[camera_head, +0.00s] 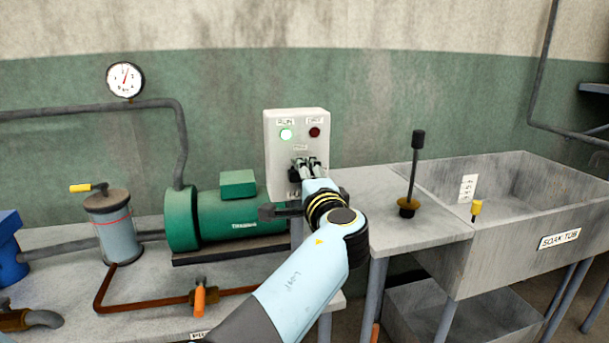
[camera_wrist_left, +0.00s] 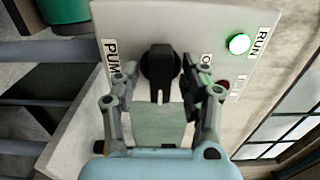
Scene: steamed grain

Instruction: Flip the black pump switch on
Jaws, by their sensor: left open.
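The black pump switch (camera_wrist_left: 161,66) is a round knob with a short lever on the white control box (camera_head: 279,120). In the left wrist view it lies between the fingers of my left gripper (camera_wrist_left: 164,88), beside the PUMP label (camera_wrist_left: 111,56). The fingers are apart; I cannot tell whether they touch the switch. In the head view my left gripper (camera_head: 309,165) is at the front of the box and covers part of the switch. A green RUN lamp (camera_head: 286,134) is lit; it also shows in the left wrist view (camera_wrist_left: 239,44). The red lamp (camera_head: 315,132) beside it looks dark.

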